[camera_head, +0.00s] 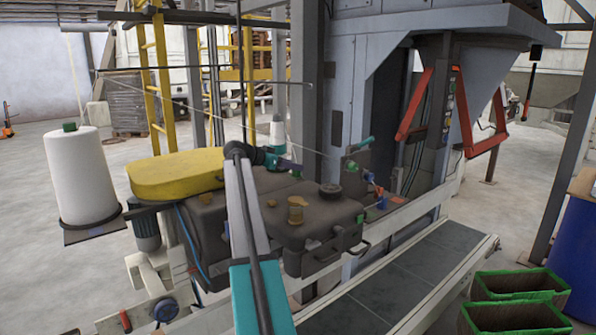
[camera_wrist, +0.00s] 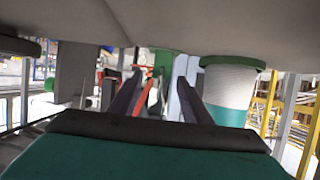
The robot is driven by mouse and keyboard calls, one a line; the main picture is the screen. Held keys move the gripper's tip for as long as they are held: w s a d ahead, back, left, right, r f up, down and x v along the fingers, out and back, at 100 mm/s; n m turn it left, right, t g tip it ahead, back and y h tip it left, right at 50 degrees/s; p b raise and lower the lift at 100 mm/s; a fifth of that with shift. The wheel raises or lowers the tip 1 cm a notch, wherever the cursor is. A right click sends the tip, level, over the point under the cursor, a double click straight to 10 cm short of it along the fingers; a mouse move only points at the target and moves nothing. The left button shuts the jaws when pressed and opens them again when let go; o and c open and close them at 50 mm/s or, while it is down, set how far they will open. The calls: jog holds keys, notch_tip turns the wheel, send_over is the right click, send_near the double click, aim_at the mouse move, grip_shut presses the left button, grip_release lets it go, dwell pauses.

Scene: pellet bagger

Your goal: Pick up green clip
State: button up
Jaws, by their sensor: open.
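A small green piece (camera_head: 352,167), which looks like the green clip, shows in the head view just right of the dark machine housing. It is too small to make out its shape. My gripper (camera_head: 290,164) is to its left, above the housing and apart from it, pointing right. In the wrist view the two dark fingers of my gripper (camera_wrist: 160,100) are spread apart with nothing held between them. Green surfaces show beyond and between the fingers, but I cannot tell whether one of them is the clip.
A dark housing with an amber knob (camera_head: 297,208) lies below my gripper. A yellow cover (camera_head: 176,174) is to the left. Red-orange arms (camera_head: 416,104) hang at the right. A conveyor belt (camera_head: 400,280) and green-rimmed bins (camera_head: 512,285) are in front.

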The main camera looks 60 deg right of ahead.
jog(key=shift+p+x, duration=0.45)
jog(key=shift+x, duration=1.1)
grip_shut()
